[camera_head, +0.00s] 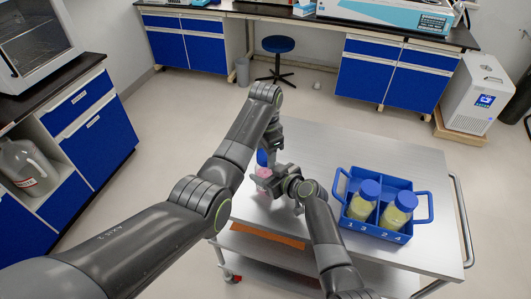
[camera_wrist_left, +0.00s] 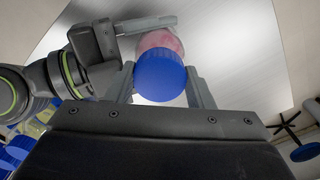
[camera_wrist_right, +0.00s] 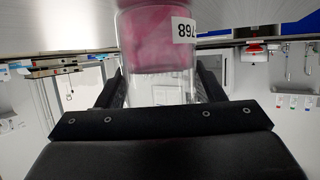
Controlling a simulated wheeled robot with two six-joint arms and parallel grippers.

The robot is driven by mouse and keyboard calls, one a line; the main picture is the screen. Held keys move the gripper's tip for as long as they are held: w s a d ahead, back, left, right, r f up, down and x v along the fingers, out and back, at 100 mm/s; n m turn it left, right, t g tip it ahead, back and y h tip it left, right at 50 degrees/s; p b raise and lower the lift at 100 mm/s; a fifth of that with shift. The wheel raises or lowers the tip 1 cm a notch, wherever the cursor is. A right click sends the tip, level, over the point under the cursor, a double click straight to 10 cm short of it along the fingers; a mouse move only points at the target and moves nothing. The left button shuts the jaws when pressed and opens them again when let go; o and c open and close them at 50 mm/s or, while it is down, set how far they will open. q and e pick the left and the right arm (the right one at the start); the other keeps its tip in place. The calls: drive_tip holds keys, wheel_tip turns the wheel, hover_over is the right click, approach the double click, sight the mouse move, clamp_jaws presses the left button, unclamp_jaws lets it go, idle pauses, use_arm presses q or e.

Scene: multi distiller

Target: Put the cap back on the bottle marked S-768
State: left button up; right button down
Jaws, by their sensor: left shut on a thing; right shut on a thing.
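The bottle (camera_wrist_right: 158,45) has pink contents and a label reading 768, upside down in the right wrist view. It also shows in the head view (camera_head: 262,173), over the steel cart. My right gripper (camera_wrist_right: 160,92) is shut on the clear part of the bottle. The blue cap (camera_wrist_left: 160,76) is between the fingers of my left gripper (camera_wrist_left: 164,90), which is shut on it. In the left wrist view the cap covers part of the bottle (camera_wrist_left: 160,42). The bottle's mouth is hidden, and I cannot tell whether cap and bottle touch.
A blue divided crate (camera_head: 423,226) on the steel cart (camera_head: 330,150) holds two blue-capped bottles (camera_head: 364,201) with yellowish contents, right of my right arm. The cart top behind the grippers is clear. A stool (camera_head: 278,45) stands at the back.

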use_arm(q)
drive_tip(key=m, duration=0.6)
drive_tip(key=shift+w+a, duration=0.15)
drive_tip(key=shift+w, duration=0.05)
drive_tip(key=m, duration=0.6)
drive_tip(key=shift+m, duration=0.3)
drive_tip(key=m, duration=0.6)
drive_tip(key=shift+w, duration=0.1)
drive_tip(key=m, duration=0.6)
drive_tip(key=shift+m, duration=0.4)
drive_tip(key=o, duration=1.1)
drive_tip(key=shift+d, duration=0.25)
drive_tip(key=shift+r, duration=0.1)
drive_tip(key=shift+r, duration=2.15)
